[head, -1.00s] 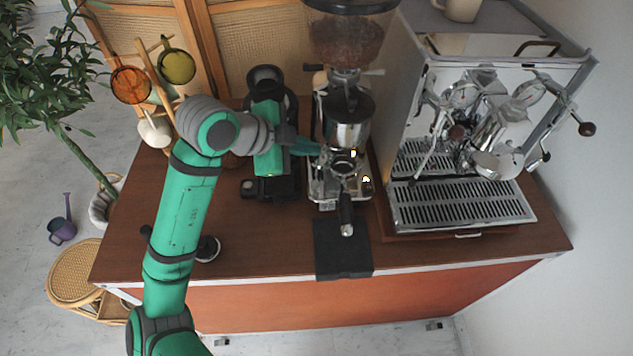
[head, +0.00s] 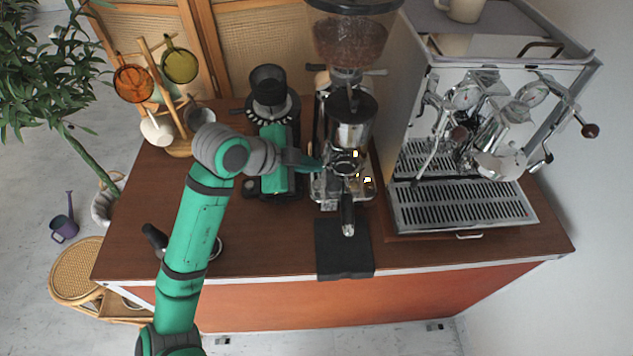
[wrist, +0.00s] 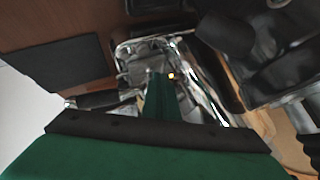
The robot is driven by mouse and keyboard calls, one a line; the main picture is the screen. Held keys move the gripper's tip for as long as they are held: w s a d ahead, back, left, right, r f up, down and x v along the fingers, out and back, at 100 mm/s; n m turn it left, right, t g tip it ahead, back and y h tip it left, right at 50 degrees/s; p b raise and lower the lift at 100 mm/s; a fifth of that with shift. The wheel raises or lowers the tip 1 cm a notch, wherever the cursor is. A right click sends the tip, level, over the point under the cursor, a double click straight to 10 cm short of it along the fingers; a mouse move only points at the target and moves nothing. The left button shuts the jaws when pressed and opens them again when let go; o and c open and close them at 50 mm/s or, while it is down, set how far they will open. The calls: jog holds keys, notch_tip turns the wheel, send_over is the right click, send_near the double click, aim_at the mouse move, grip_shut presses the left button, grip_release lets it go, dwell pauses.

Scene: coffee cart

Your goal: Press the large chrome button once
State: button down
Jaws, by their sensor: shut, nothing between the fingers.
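The chrome coffee grinder (head: 347,135) stands in the middle of the counter. A portafilter with a black handle (head: 348,215) sits at its front. A small shiny round part (head: 367,181), perhaps the large chrome button, is at the right of the grinder's base; I cannot tell for sure. My gripper (head: 320,164) is shut and empty, with its tips at the left side of the grinder, near the portafilter's height. In the wrist view my shut fingers (wrist: 160,92) point over the grinder's chrome base (wrist: 145,52). Whether they touch anything is unclear.
A black mat (head: 343,252) lies in front of the grinder. The espresso machine (head: 460,150) stands to the right. A mug tree (head: 160,90) stands at left.

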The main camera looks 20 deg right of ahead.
jog(key=shift+f, duration=1.55)
jog(key=shift+f, duration=0.1)
dwell(0.8)
jog(key=shift+f, duration=0.3)
jog(key=shift+f, duration=0.45)
dwell(0.8)
jog(key=shift+r, duration=0.9)
jog(key=shift+r, duration=2.5)
